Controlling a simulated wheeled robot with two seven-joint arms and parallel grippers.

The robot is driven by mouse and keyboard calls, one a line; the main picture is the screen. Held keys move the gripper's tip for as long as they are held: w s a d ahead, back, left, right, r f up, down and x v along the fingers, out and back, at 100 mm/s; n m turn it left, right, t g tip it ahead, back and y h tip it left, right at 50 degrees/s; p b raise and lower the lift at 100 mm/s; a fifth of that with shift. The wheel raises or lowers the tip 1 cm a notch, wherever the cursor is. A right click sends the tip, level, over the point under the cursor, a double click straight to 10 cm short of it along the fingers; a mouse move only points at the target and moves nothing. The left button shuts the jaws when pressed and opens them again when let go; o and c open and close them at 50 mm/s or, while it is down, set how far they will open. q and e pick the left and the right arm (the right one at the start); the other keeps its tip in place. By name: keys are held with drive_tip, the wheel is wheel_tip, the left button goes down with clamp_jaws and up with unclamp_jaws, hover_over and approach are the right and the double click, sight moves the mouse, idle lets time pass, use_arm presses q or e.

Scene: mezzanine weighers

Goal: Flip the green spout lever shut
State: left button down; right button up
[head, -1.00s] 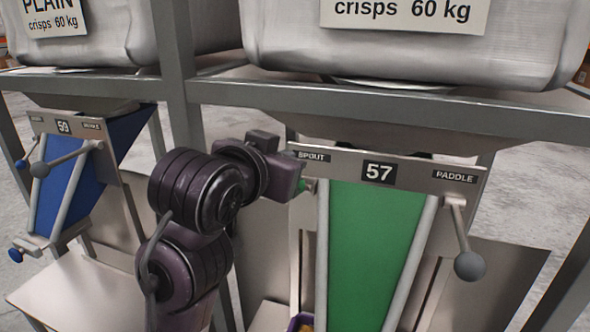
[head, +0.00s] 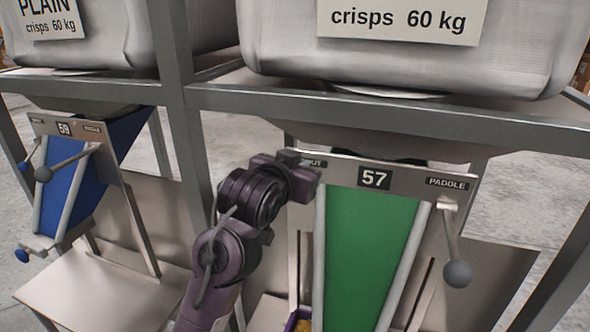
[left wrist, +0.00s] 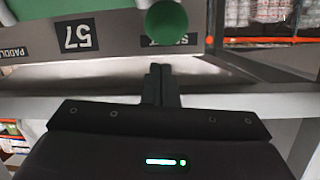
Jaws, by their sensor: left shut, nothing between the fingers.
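The green spout lever shows in the left wrist view as a round green knob (left wrist: 166,22), just beyond my left fingertips, with a gap between them in the picture. The knob partly covers the SPOUT label, which is upside down there. In the head view my left gripper (head: 305,178) is at the left end of the station 57 panel (head: 405,178), over part of the SPOUT label, and hides the lever. In the left wrist view its two fingers (left wrist: 160,72) are together with nothing between them. I cannot tell whether they touch the lever. My right gripper is not in view.
A green chute (head: 368,255) drops below the panel. The paddle lever (head: 457,272), with a grey ball, hangs at the right. A grey frame beam (head: 400,115) and a big crisps bag (head: 400,55) are above. Station 59 with a blue chute (head: 90,170) stands at the left.

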use_arm(q)
drive_tip(key=shift+s+a+f+p, duration=0.2)
drive_tip(key=shift+s+a+f, duration=0.1)
drive_tip(key=shift+s+f, duration=0.2)
drive_tip(key=shift+s+a+f+p, duration=0.15)
drive_tip(key=shift+s+a+f, duration=0.1)
drive_tip(key=shift+s+f, duration=0.15)
drive_tip(key=shift+w+d+f, duration=0.1)
drive_tip(key=shift+w, duration=0.05)
